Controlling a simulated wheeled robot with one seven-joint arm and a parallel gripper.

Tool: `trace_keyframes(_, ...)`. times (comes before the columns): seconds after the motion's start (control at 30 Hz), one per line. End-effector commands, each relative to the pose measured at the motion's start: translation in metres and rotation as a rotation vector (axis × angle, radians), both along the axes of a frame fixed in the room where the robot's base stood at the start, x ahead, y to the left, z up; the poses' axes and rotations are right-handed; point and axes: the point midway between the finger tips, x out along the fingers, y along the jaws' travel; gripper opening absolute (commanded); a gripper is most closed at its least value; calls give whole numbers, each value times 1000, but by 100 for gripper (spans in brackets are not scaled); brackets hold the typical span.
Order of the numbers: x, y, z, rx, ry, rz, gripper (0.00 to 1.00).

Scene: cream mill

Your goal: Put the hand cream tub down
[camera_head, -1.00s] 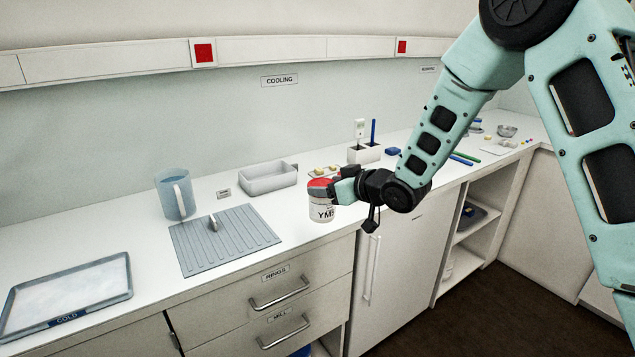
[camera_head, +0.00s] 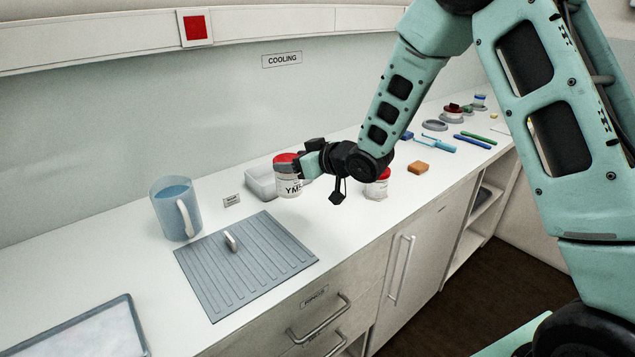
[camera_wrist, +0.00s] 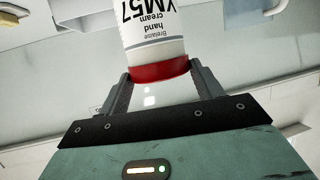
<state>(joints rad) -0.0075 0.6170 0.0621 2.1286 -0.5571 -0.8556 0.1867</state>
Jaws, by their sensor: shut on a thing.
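The hand cream tub (camera_head: 290,187) is white with a red lid and dark lettering. My gripper (camera_head: 303,163) is shut on it near the lid, from the right side in the head view, and the tub is upright. It looks raised over the counter, overlapping the white tray, but its exact height is unclear. In the wrist view the tub (camera_wrist: 152,38) appears upside down, with its "YM57 hand cream" label showing and the red lid between the two fingers of my gripper (camera_wrist: 160,82).
A grey ribbed mat (camera_head: 270,262) with a small upright handle lies left of the tub, beside a blue mug (camera_head: 170,210). A white tray (camera_head: 262,183) sits behind.

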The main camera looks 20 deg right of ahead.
Motion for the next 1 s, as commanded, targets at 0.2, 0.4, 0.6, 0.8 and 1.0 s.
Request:
trace_keyframes(0.2,0,0,-36,-1,3,-1,23)
trace_keyframes(0.4,0,0,-54,-1,2,0,23)
trace_keyframes(0.6,0,0,-79,0,1,0,23)
trace_keyframes(0.8,0,0,-83,-1,-3,0,23)
trace_keyframes(1.0,0,0,-86,-1,-1,-1,23)
